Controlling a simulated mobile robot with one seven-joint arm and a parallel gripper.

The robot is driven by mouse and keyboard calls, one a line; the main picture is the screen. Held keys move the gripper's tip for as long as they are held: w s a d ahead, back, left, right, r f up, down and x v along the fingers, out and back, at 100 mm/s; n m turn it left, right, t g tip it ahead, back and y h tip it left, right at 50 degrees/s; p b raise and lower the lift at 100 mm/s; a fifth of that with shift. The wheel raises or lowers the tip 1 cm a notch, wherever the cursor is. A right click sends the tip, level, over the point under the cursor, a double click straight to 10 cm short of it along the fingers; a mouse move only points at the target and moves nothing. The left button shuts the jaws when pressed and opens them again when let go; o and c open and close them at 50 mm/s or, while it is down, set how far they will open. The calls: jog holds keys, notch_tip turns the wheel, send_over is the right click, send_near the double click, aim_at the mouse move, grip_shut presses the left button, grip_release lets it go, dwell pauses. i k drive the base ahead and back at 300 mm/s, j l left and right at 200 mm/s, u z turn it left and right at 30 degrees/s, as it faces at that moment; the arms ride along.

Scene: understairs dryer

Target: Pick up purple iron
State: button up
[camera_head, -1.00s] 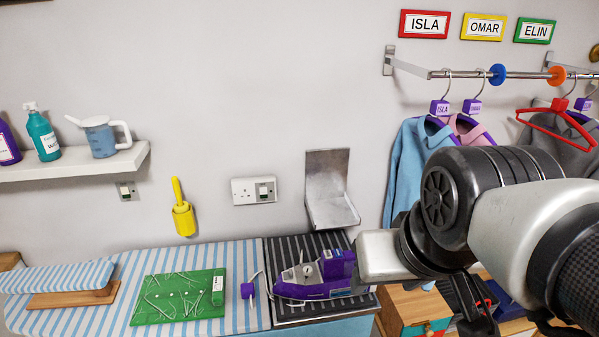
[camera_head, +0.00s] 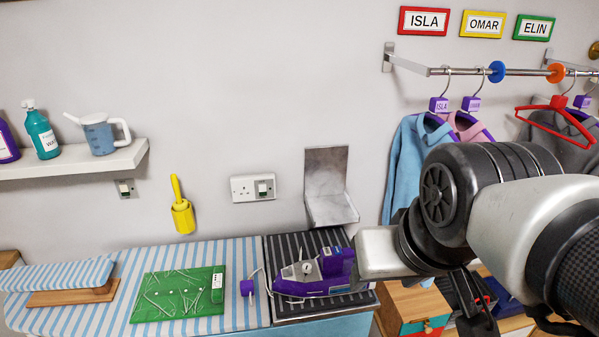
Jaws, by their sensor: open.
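The purple iron (camera_head: 316,276) with a grey upper part lies on the dark ribbed rest (camera_head: 290,245) at the right end of the striped ironing surface. Its nose points left and its right end is partly hidden by my arm. A purple plug (camera_head: 247,287) on a pale cord lies just left of it. My gripper (camera_head: 472,312) shows only as dark fingers below my arm, right of the iron and apart from it. It is open, and I see nothing between the fingers.
A metal bracket (camera_head: 328,190) stands on the wall behind the iron. A green board (camera_head: 178,295) lies left on the striped cloth (camera_head: 105,317). Hanging clothes (camera_head: 403,160) and a wooden drawer unit (camera_head: 410,303) are at right. A shelf (camera_head: 75,163) holds bottles.

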aim_at(328, 278)
jog(key=i+j+z, duration=0.1)
jog(key=z, duration=0.35)
jog(key=j+z, duration=0.3)
jog(key=z, duration=0.2)
jog(key=j+z, duration=0.2)
jog(key=z, duration=0.25)
